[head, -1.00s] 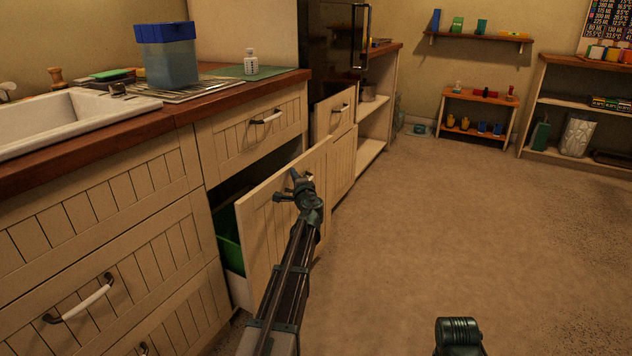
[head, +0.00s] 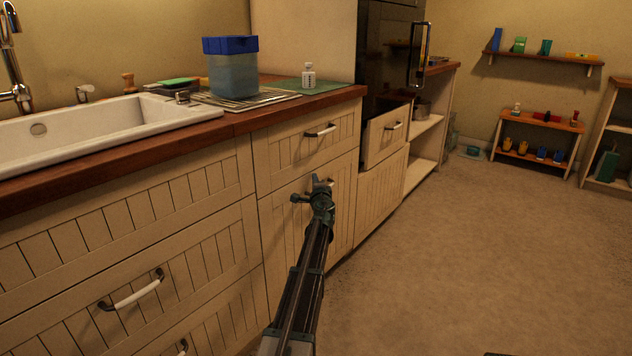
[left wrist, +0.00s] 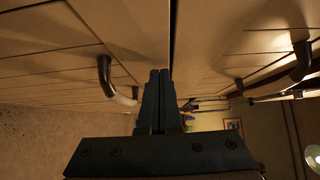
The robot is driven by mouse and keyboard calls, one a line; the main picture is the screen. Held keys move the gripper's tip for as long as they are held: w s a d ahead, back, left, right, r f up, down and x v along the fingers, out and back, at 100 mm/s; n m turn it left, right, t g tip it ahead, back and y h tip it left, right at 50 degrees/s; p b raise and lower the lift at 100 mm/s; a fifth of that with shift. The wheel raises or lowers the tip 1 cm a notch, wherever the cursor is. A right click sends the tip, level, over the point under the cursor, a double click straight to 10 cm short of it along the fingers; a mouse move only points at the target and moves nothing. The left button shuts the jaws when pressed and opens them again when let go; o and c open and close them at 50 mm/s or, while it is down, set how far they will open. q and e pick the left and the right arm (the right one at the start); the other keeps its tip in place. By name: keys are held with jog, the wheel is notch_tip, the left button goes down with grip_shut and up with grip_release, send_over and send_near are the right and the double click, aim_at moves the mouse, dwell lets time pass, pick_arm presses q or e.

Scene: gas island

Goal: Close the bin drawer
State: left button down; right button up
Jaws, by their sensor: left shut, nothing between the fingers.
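The bin drawer's slatted cream front (head: 283,250) is under the upper drawer (head: 305,140) in the head view. It looks flush with the cabinet, and its green bin is out of sight. My left gripper (head: 318,188) is shut and empty at the upper part of this front, covering part of it; contact cannot be told. In the left wrist view my shut fingers (left wrist: 158,95) point along the dark gap between two fronts, with a curved handle (left wrist: 108,78) to their left. My right gripper is not in view.
The counter (head: 235,125) carries a sink (head: 100,135), a blue-lidded container (head: 231,75) and a white bottle (head: 308,76). Beyond are a dark oven (head: 385,60) and a small drawer (head: 386,137) standing out. The floor (head: 470,260) to the right is clear.

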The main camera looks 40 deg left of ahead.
pick_arm(q)
jog(key=w+d+v, duration=0.2)
jog(key=v, duration=1)
jog(key=shift+s+d, duration=0.3)
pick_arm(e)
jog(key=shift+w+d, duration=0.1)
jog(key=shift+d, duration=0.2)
